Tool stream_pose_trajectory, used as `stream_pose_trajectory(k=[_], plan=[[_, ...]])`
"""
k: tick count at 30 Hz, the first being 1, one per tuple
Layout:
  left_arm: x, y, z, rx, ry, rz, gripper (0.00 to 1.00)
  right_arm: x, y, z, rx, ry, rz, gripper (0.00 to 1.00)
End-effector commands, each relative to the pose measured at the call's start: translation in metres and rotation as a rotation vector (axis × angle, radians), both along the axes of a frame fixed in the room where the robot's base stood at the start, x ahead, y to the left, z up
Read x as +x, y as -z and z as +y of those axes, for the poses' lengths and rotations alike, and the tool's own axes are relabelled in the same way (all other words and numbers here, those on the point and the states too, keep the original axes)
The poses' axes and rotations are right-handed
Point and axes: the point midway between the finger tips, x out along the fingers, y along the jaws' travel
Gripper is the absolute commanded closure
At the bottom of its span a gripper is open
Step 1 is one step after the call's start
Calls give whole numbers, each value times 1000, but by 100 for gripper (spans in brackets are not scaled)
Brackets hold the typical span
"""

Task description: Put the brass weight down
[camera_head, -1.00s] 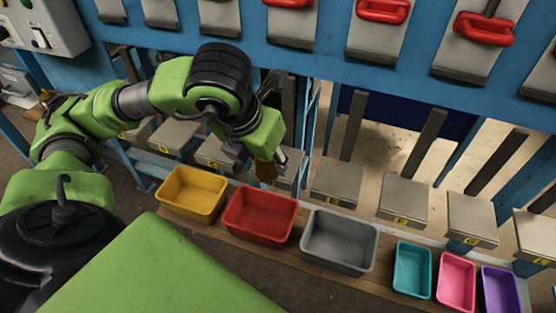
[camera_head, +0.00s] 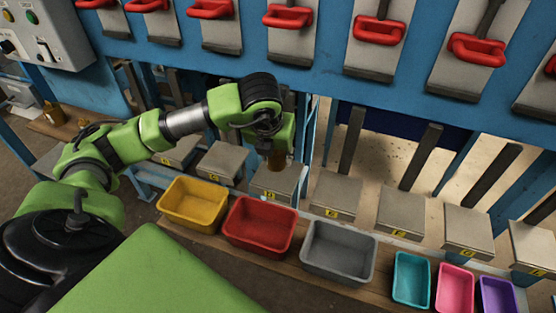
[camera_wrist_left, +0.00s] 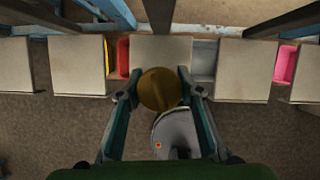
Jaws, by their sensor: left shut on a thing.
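The brass weight (camera_head: 277,161) is in my left gripper (camera_head: 276,150), above the grey block marked D (camera_head: 270,182). In the left wrist view the weight (camera_wrist_left: 160,88) shows as a round brass disc between the two fingers (camera_wrist_left: 160,92), which are shut on it. The pale top of a block (camera_wrist_left: 160,50) lies behind it there. I cannot tell whether the weight touches the block. My right gripper is not in view.
A row of similar grey blocks, such as one at the right (camera_head: 400,212), runs along the blue frame (camera_head: 330,62). In front stand yellow (camera_head: 193,203), red (camera_head: 259,226), grey (camera_head: 339,250) and smaller coloured bins. Brass pieces (camera_head: 54,113) stand at far left.

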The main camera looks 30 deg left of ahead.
Motion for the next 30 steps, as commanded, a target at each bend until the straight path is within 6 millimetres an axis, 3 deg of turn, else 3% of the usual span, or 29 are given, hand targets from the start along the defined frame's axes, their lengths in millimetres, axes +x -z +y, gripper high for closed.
stream_pose_trajectory(k=[11, 18, 28, 29, 30], plan=[[21, 23, 9, -1, -1, -3, 100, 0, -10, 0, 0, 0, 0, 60], [20, 50, 8, 0, 0, -4, 100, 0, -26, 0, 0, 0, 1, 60], [21, 54, 8, 0, 1, -8, 100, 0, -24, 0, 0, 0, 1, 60], [19, 56, 8, -1, 1, 0, 61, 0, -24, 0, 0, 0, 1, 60], [19, 56, 8, 0, 1, 0, 50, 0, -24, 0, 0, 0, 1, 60]])
